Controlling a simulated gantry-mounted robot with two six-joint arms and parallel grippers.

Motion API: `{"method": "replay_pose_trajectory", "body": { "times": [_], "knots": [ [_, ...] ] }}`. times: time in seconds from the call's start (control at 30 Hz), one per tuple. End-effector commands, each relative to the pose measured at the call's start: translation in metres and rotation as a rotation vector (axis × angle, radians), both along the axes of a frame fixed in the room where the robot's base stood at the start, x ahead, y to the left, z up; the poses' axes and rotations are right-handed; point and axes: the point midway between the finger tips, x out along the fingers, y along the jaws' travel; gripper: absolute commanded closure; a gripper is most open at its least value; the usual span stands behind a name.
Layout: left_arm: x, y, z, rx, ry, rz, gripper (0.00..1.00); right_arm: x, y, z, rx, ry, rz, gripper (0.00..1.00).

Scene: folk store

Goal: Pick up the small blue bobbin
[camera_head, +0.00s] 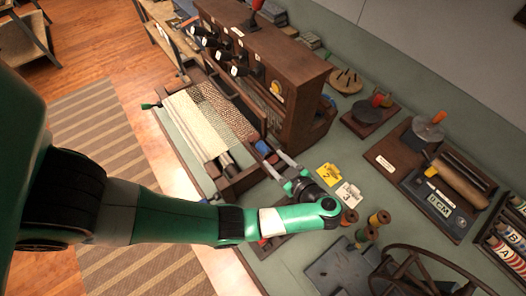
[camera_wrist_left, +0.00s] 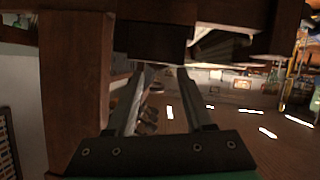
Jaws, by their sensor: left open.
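A small blue piece (camera_head: 262,147), which looks like the blue bobbin, sits at the right front corner of the wooden loom (camera_head: 228,183). My left gripper (camera_head: 275,159) reaches toward that corner, its two fingers apart and their tips just short of the blue piece. Nothing shows held between them. In the left wrist view the open fingers (camera_wrist_left: 167,72) point at a dark block (camera_wrist_left: 152,42) under a brown wooden part; I cannot make out the blue piece there. My right gripper is not in view.
A tall wooden cabinet (camera_head: 265,62) stands behind the loom. Yellow (camera_head: 327,175) and white (camera_head: 347,194) number cards lie right of my gripper. Several thread spools (camera_head: 380,217) and a dark wheel (camera_head: 425,275) stand nearer. The green table (camera_head: 345,140) is bare between cabinet and cards.

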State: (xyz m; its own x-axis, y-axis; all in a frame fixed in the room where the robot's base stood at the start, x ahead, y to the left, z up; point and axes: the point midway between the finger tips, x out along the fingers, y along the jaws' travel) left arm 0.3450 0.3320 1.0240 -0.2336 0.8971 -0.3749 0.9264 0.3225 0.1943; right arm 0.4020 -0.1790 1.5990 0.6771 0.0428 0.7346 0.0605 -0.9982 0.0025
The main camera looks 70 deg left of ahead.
Motion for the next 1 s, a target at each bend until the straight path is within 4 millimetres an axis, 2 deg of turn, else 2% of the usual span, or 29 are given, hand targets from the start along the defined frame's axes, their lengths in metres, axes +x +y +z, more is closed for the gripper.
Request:
{"method": "replay_pose_trajectory", "body": {
  "times": [0.07,0.17,0.27,0.33,0.5,0.7,0.77,1.0],
  "knots": [
    [0.000,0.001,0.000,0.000,-0.001,0.000,0.47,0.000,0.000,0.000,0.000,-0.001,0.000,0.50],
    [-0.002,0.006,-0.007,-0.001,-0.002,0.001,0.47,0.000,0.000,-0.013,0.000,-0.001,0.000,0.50],
    [-0.005,0.016,-0.013,0.000,-0.005,0.004,0.47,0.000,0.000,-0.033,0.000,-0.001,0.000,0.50],
    [-0.010,0.030,-0.016,0.001,-0.003,0.007,0.47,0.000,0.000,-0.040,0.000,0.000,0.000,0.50],
    [-0.013,0.047,-0.015,0.000,-0.001,0.001,0.47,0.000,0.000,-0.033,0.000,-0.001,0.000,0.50],
    [-0.013,0.048,-0.015,0.000,0.000,0.000,0.47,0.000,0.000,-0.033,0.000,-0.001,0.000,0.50],
    [-0.013,0.048,-0.015,0.000,-0.001,0.000,0.56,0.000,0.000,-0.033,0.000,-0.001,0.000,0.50],
    [-0.013,0.047,-0.015,-0.001,-0.001,0.000,0.99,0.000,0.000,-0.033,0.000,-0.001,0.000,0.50]
  ]
}}
